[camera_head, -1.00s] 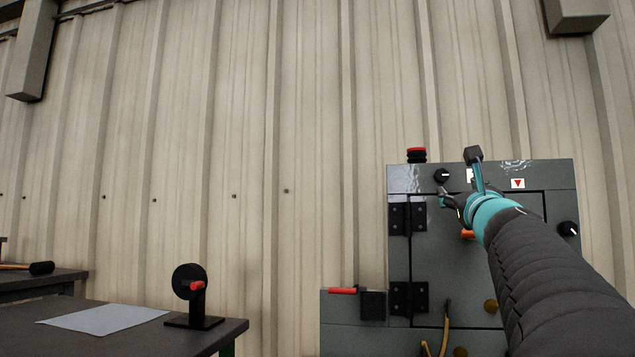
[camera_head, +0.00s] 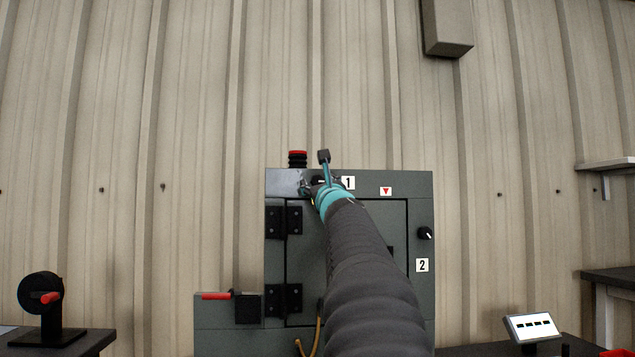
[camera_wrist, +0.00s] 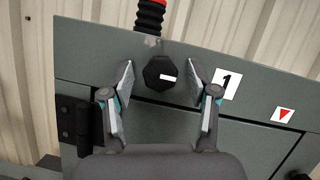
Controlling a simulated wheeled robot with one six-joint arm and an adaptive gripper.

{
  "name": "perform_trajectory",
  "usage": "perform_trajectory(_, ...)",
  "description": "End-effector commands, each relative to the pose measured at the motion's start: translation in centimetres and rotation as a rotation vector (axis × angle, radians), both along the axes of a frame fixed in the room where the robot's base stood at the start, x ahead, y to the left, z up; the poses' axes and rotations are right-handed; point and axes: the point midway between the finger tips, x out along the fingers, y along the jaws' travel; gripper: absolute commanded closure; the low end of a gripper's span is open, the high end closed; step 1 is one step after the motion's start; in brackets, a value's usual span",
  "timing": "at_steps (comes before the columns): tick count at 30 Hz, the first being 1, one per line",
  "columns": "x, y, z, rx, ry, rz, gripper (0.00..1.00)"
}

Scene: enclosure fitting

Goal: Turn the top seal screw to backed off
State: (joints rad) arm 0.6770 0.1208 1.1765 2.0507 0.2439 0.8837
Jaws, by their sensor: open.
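The top seal screw is a black knob (camera_wrist: 161,73) with a white mark, on the upper strip of the grey enclosure (camera_wrist: 90,55), left of the label "1" (camera_wrist: 227,83). In the wrist view its white mark lies nearly level, pointing right. My gripper (camera_wrist: 160,82) is open, with one finger on each side of the knob and a visible gap on both sides. In the head view my gripper (camera_head: 319,184) is at the enclosure's top and mostly hides the knob.
A second black knob (camera_head: 425,233) sits at the enclosure's right above the label "2" (camera_head: 422,265). A red-and-black stack light (camera_head: 298,159) stands on top. Black hinges (camera_head: 284,220) line the door's left. A red lever (camera_head: 216,296) is at lower left.

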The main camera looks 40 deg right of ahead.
Motion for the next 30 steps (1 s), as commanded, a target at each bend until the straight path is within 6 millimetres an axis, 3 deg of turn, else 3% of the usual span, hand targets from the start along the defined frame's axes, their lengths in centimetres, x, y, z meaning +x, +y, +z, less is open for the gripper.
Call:
perform_trajectory(4,-0.02,0.02,0.0,0.0,0.0,0.0,0.41)
perform_trajectory(11,-0.03,0.04,0.0,0.0,0.0,0.0,0.96)
perform_trajectory(12,-0.02,0.05,0.0,-0.001,0.0,0.001,1.0)
perform_trajectory(22,0.0,0.11,0.09,-0.034,0.021,0.003,1.0)
perform_trajectory(30,-0.06,-0.03,0.26,-0.173,0.107,0.001,1.0)
